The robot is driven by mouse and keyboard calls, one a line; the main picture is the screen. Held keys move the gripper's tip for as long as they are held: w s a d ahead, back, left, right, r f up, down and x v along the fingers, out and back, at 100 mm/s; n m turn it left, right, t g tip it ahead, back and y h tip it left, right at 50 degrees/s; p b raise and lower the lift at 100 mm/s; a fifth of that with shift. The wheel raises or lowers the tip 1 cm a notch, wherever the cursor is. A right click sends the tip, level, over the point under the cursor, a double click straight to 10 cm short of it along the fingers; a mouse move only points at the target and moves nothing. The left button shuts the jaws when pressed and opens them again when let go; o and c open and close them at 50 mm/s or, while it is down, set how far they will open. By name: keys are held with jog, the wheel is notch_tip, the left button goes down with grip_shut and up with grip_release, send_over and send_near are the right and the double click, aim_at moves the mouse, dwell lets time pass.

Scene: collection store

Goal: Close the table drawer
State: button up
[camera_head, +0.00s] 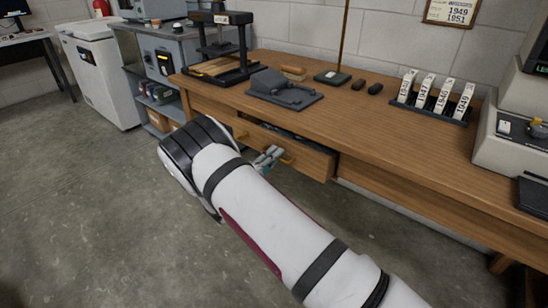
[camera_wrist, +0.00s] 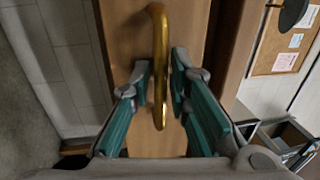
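The wooden table (camera_head: 400,137) has a drawer (camera_head: 300,157) standing open below its top. Dark contents show inside the drawer, but I cannot tell what they are. My gripper (camera_head: 268,157) is in front of the drawer, at its handle. In the wrist view, the brass handle (camera_wrist: 160,65) runs up and down across the wooden drawer front (camera_wrist: 128,40). My gripper (camera_wrist: 160,85) is open, with one finger on each side of the handle. A gap shows on the left side; the right finger is very close to the handle, and I cannot tell whether it touches.
A press (camera_head: 222,50), a grey device (camera_head: 284,90), a rack of numbered tags (camera_head: 435,100) and a beige machine (camera_head: 512,140) stand on the tabletop. A shelf unit (camera_head: 160,75) and a white chest (camera_head: 100,70) stand at left. The floor (camera_head: 80,210) at left is clear.

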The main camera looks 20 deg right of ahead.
grip_shut()
jog(key=shift+f+x, duration=0.2)
jog(key=shift+x, duration=0.9)
jog(key=shift+f+x, duration=0.2)
jog(key=shift+x, duration=0.85)
jog(key=shift+w+d, duration=0.1)
jog(key=shift+o, duration=0.4)
grip_release()
jog(key=shift+d, duration=0.1)
jog(key=v, duration=1.2)
